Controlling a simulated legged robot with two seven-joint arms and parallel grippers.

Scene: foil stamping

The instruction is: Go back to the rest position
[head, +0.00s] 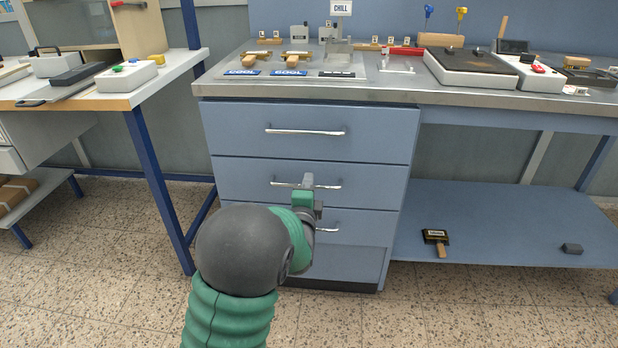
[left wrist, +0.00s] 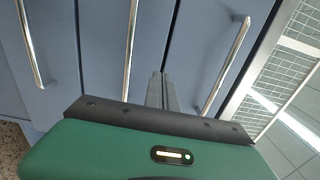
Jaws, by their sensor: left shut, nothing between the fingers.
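My left gripper (head: 307,181) is in the middle of the head view, in front of the blue drawer cabinet (head: 310,125). Its fingers are shut with nothing between them, near the second drawer's handle (head: 335,186). I cannot tell whether they touch that handle. In the left wrist view, the closed fingers (left wrist: 161,90) point at the blue drawer fronts, between two silver handles. All the drawers look shut. My right gripper is not in view.
A metal worktop (head: 400,92) above the cabinet carries stamping tools and a black-topped plate (head: 460,62). A second bench (head: 90,98) stands at left. A lower blue shelf (head: 490,215) at right holds a wooden-handled brush (head: 436,238). The tiled floor (head: 480,310) in front is clear.

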